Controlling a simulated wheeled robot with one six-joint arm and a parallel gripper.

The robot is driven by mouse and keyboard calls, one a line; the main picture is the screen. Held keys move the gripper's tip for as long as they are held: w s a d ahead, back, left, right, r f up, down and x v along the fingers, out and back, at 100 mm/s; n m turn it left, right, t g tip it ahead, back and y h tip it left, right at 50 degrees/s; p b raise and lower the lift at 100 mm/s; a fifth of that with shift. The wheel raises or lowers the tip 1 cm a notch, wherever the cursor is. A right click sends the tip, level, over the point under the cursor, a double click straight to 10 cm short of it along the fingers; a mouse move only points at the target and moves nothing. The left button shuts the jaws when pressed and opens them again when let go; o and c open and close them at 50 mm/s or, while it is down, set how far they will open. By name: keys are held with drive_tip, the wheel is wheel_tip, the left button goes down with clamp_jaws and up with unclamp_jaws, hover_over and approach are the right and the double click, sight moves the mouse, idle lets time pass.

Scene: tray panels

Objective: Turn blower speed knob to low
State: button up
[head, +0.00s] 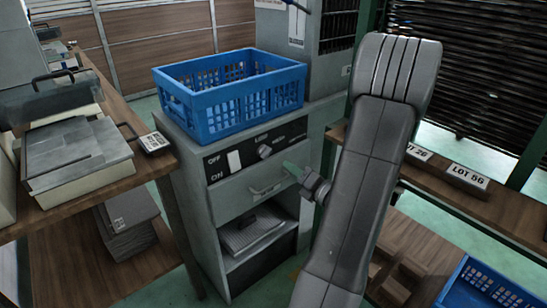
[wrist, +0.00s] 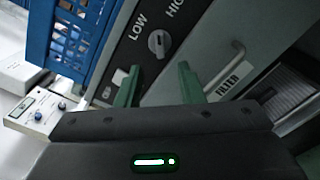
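The blower speed knob (wrist: 159,43) is a small round grey knob on a dark panel strip, and it also shows in the head view (head: 264,151). In the wrist view LOW is printed to its upper left and HIGH to its upper right. Its raised grip runs roughly up and down there; I cannot tell which mark it points to. My gripper (wrist: 158,80) has two green fingers spread wide, with nothing between them. The knob lies beyond the fingertips, between their lines, apart from them. In the head view my gripper (head: 294,169) is just right of and below the knob.
A white rocker switch (head: 234,160) marked OFF and ON is left of the knob. A blue crate (head: 215,122) stands on the cabinet above. A handle (head: 267,189) sticks out below the panel, with a FILTER label (wrist: 228,78) beside it. Wooden benches flank the cabinet.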

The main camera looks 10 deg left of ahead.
sight(269, 154)
drive_tip(key=b+x, duration=0.1)
drive_tip(key=x, duration=0.8)
drive_tip(key=shift+w+a, duration=0.15)
drive_tip(key=shift+a, duration=0.1)
clamp_jaws()
